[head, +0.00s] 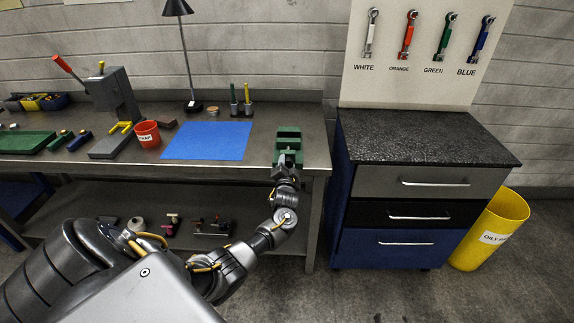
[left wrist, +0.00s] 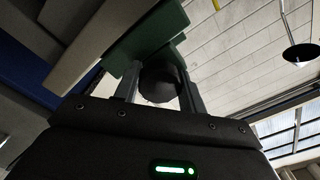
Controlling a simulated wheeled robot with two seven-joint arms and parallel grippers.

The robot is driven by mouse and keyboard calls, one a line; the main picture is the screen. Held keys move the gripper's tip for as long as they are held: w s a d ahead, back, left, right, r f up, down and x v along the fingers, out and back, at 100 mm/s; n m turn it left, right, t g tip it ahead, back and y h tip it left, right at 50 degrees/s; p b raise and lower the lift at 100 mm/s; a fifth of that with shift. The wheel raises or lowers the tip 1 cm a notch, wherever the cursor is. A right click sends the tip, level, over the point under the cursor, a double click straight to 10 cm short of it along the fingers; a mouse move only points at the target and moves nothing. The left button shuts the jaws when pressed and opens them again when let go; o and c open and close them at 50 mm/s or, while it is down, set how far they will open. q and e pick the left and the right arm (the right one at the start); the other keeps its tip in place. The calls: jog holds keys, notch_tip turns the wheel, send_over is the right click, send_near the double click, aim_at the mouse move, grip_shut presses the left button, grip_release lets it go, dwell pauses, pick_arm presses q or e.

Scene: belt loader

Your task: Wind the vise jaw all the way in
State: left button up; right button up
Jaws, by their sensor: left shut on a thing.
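The green vise (head: 289,137) stands at the right front corner of the metal workbench. My left gripper (head: 286,172) is at the vise's front, just over the bench edge. In the left wrist view the fingers of my left gripper (left wrist: 160,88) are shut on a dark round part, the vise's screw end (left wrist: 160,82), with the green vise body (left wrist: 150,35) right behind it. The handle's full shape and the gap between the vise jaws cannot be made out. My right gripper is not in view.
A blue mat (head: 207,141) lies left of the vise, with a red cup (head: 147,134) beyond it. A drawer cabinet (head: 420,190) stands close to the right of the bench. A yellow bin (head: 490,230) is farther right. A lower shelf (head: 150,215) holds small items.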

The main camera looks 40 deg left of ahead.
pick_arm(q)
jog(key=shift+r, duration=0.1)
jog(key=o, duration=1)
jog(key=shift+w, duration=0.1)
jog(key=shift+d, duration=0.1)
jog(key=b+v, duration=0.1)
jog(key=v, duration=0.9)
jog(key=shift+s+d, duration=0.2)
jog(key=shift+s, duration=0.15)
